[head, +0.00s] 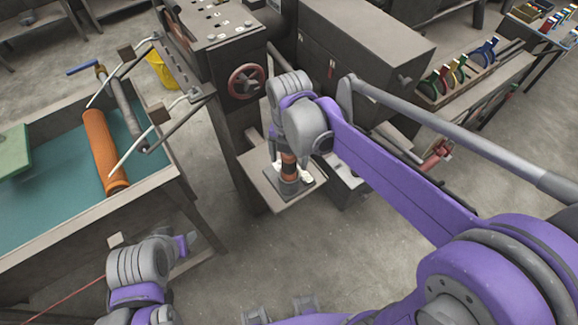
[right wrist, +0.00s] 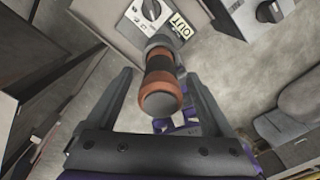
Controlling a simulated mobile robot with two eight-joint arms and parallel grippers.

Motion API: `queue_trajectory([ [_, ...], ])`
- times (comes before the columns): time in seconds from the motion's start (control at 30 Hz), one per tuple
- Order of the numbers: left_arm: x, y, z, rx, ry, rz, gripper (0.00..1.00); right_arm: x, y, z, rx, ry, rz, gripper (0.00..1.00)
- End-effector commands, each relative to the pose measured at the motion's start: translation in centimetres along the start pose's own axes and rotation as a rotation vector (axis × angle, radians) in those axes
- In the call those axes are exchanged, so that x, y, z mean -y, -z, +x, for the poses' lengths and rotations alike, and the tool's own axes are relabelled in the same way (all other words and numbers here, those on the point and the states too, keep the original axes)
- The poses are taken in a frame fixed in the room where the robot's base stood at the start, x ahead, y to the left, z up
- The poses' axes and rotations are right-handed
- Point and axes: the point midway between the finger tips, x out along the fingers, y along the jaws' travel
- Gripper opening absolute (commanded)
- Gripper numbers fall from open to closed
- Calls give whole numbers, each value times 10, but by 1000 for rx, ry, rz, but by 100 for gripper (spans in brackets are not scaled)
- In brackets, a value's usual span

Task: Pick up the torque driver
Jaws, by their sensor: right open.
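The torque driver (head: 289,168), orange with a black band, stands upright in a dark holder (head: 290,185) on a small shelf. My right gripper (head: 287,150) is directly above it and hides its top from the head. The fingers are open, with a gap on either side of the handle. My left gripper (head: 187,243) is at the lower left, far from the driver; its jaws are too small to judge.
The shelf (head: 256,177) juts from a grey machine with a red handwheel (head: 246,82). A teal-lined tank (head: 60,190) with an orange mesh tube (head: 105,150) is at left. Floor in front is clear.

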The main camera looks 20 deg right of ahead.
Motion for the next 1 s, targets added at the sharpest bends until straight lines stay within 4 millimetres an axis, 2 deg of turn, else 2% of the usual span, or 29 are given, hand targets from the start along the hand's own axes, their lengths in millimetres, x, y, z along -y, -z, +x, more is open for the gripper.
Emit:
queue_trajectory([
  [0.13,0,-1,1,1,0,0,50,0,0,13,0,0,0,86],
  [0.37,0,-1,1,1,0,0,50,0,0,14,0,0,1,86],
  [0.83,0,-1,1,1,0,0,50,0,0,14,0,0,1,2],
  [1.0,0,-1,1,1,0,0,50,0,0,13,0,0,0,0],
])
